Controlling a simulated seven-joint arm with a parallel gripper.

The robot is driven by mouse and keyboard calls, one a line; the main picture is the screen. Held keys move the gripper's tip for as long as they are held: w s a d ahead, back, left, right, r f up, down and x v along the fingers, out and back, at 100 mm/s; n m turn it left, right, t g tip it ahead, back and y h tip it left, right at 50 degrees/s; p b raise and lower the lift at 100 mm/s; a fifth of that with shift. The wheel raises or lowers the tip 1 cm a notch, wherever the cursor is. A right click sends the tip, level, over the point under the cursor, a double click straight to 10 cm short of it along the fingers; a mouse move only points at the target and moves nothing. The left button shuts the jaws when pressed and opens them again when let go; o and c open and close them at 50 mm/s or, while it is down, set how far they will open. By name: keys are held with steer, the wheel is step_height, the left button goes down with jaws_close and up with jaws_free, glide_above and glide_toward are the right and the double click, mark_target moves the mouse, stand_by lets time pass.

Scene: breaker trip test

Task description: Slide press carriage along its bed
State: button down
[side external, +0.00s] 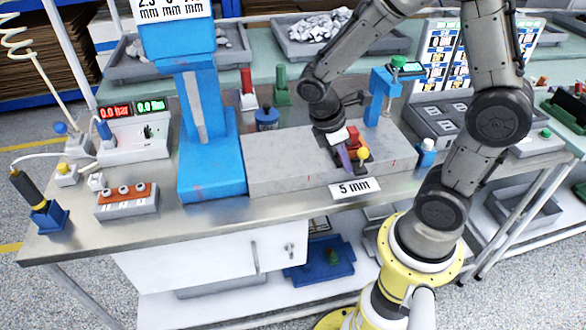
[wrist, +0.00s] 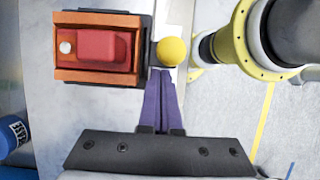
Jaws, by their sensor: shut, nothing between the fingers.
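The press carriage is a red block in an orange frame (wrist: 97,47), and it shows in the side view (side external: 353,136) toward the right part of the long grey bed (side external: 285,172). A yellow ball knob (wrist: 171,51) stands at the carriage's near side, also visible in the side view (side external: 363,153). My gripper (wrist: 163,74) has purple fingers shut together and empty. Their tips are right beside the knob in the wrist view; I cannot tell whether they touch it. In the side view my gripper (side external: 343,160) is low over the bed's front edge, partly covering the carriage.
A blue press column (side external: 212,150) stands at the bed's left end, and a blue post (side external: 377,92) stands behind the carriage. The bed's top between column and carriage looks clear. A blue knob (side external: 267,117) sits behind it.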

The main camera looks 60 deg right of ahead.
steer(key=s+d, duration=0.7)
steer(key=shift+s+d, duration=0.3)
steer(key=shift+s, duration=0.1)
steer(key=w+a, duration=0.3)
steer(key=shift+w, duration=0.2)
steer(key=v, duration=1)
steer(key=shift+s, duration=0.1)
steer(key=shift+r, duration=0.35)
steer(key=s+a+r+m+t+y, duration=0.3)
steer(key=a+r+m+t, duration=0.1)
steer(key=a+m+t, duration=0.4)
steer(key=shift+a+r+m+t, duration=0.4)
steer(key=shift+a+m, duration=0.1)
steer(key=shift+a, duration=0.1)
